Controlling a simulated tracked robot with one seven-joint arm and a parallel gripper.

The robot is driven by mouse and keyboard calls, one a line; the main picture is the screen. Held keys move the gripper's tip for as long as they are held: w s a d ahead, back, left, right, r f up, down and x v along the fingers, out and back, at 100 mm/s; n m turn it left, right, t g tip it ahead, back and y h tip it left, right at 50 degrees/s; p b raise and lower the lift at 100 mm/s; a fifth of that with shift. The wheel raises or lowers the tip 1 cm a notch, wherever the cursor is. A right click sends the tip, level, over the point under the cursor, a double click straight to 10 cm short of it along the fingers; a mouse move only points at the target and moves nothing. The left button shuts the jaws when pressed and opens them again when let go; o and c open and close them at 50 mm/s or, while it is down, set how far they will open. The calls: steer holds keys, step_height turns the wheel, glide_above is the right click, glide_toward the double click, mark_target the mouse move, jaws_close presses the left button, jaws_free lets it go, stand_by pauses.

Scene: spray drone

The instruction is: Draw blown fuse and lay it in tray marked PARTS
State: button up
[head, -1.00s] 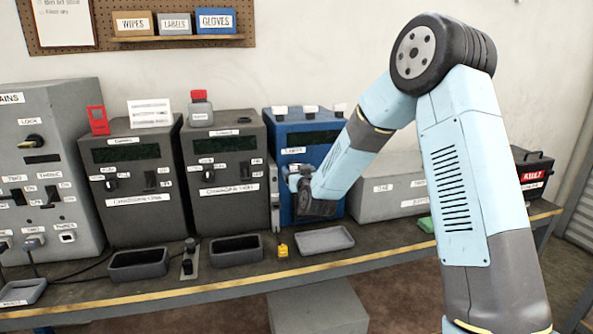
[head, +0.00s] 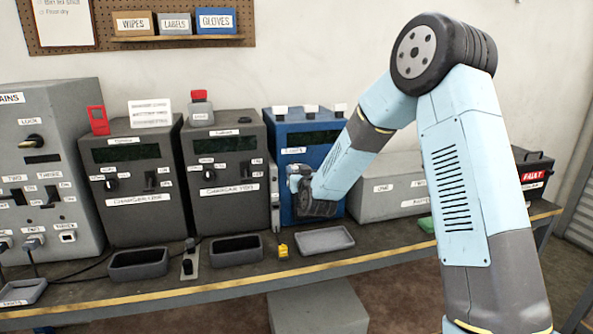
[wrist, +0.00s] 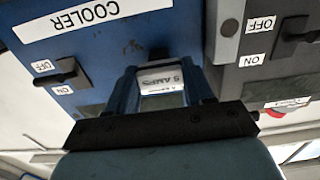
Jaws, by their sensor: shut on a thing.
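My gripper (head: 297,186) is at the front of the blue COOLER cabinet (head: 328,140), right of centre in the head view. In the wrist view, its jaws (wrist: 165,85) are shut on a pale piece, seemingly the fuse (wrist: 161,101), against the cabinet's face. A white 5 AMPS marking shows between the fingers. My arm hides this spot in the head view, and I cannot tell whether the fuse is blown or still seated. A small grey tray (head: 36,288) at the bench's left end has a white label that seems to read PARTS, though small.
Two dark trays (head: 112,264) and a pale empty tray (head: 324,239) lie along the bench front. A small yellow item (head: 283,250) sits beside the pale tray. Grey cabinets (head: 224,180) with switches stand left of the blue one. A black FAULT box (head: 531,172) is at right.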

steer(key=shift+v, duration=2.9)
